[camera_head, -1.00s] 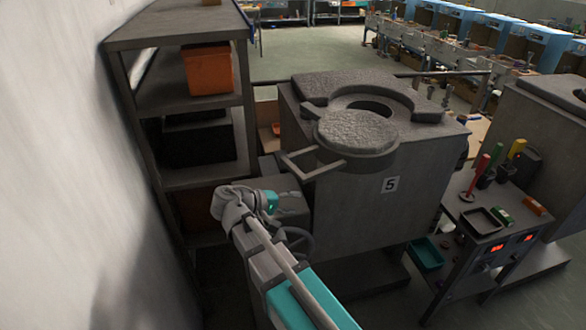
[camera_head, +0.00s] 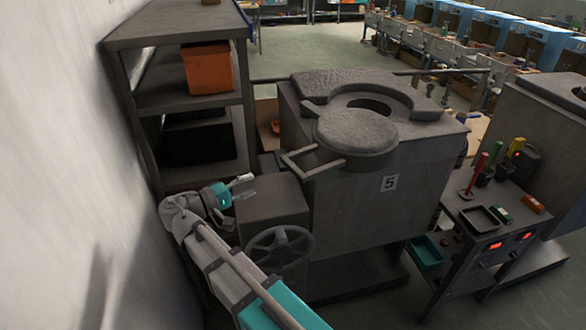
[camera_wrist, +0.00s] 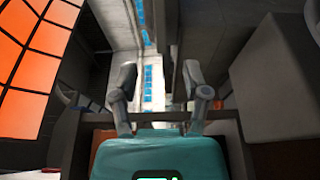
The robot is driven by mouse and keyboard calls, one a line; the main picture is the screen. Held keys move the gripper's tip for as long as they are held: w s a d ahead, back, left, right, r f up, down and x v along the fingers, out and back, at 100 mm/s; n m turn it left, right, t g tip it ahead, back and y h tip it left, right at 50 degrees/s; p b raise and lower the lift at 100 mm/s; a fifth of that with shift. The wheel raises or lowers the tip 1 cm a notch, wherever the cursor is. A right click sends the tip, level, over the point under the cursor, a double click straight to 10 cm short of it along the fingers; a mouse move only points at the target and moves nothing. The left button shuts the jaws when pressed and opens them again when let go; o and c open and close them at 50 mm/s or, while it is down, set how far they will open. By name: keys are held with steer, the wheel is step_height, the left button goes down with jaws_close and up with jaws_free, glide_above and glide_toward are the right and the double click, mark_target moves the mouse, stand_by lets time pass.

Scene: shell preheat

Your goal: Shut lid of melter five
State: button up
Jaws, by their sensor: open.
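Melter five (camera_head: 345,205) is a large grey block marked with a "5" plate on its front. Its round, rough-topped lid (camera_head: 357,132) is swung toward the front, so the dark round mouth (camera_head: 372,104) behind it is partly uncovered. A two-pronged bar handle (camera_head: 316,165) sticks out from the lid's left side. My gripper (camera_head: 246,187) is open and empty, left of and lower than the handle, apart from it. In the wrist view my gripper (camera_wrist: 159,80) shows two spread fingers with nothing between them. I cannot clearly make out the lid there.
A grey box (camera_head: 270,207) with a handwheel (camera_head: 280,248) stands at the melter's left front, close to my gripper. A metal shelf (camera_head: 180,95) with an orange bin (camera_head: 207,68) stands against the left wall. A tool cart (camera_head: 480,225) stands at right.

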mark_target(290, 169)
steer(key=shift+d, duration=0.1)
steer(key=shift+x, duration=6.8)
steer(key=shift+w, duration=0.1)
jaws_close()
